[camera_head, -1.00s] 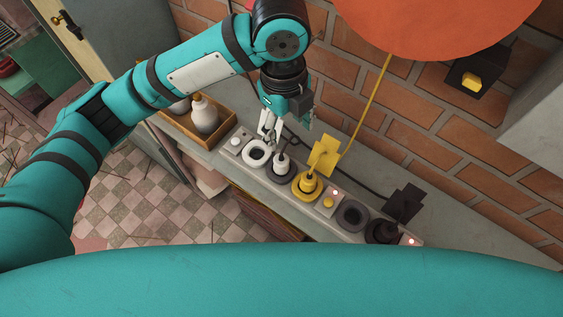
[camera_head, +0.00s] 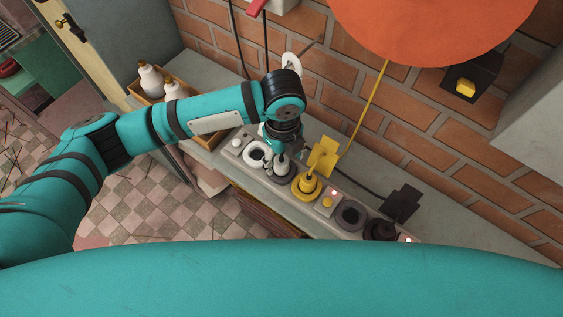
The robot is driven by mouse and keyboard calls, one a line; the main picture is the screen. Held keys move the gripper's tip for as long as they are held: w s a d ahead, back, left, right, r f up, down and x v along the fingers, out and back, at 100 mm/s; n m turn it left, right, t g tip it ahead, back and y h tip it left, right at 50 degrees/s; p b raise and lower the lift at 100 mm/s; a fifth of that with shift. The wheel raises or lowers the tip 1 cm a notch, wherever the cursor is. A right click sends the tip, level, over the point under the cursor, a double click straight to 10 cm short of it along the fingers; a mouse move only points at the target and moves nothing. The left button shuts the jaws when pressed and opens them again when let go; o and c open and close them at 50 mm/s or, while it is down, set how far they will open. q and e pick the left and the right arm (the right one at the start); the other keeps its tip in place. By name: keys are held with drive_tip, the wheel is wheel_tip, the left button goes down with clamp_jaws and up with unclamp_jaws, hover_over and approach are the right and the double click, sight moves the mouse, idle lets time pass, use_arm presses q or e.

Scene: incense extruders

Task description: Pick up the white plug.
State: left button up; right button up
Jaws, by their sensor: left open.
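The white plug (camera_head: 282,168) sits in a dark round socket of the grey strip (camera_head: 330,222), between an empty white-ringed socket (camera_head: 256,154) and the yellow plug (camera_head: 307,184). My left gripper (camera_head: 275,158) is open and points down right at the white plug, its fingers close beside the plug's upper part. The wrist hides the plug's top and part of the fingers, so I cannot tell whether they touch it. My right gripper is out of view.
A yellow cord runs up from near the yellow plug to the orange disc (camera_head: 432,30). A dark plug (camera_head: 381,230) sits farther right on the strip. A wooden tray (camera_head: 150,97) with white bottles stands left. The brick wall is behind.

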sight(283, 161)
use_arm(q)
drive_tip(key=f, duration=0.4)
drive_tip(key=shift+w+f+p, duration=0.15)
drive_tip(key=shift+w+p, duration=0.1)
drive_tip(key=shift+p, duration=0.15)
drive_tip(key=shift+c, duration=0.4)
drive_tip(key=c, duration=1.1)
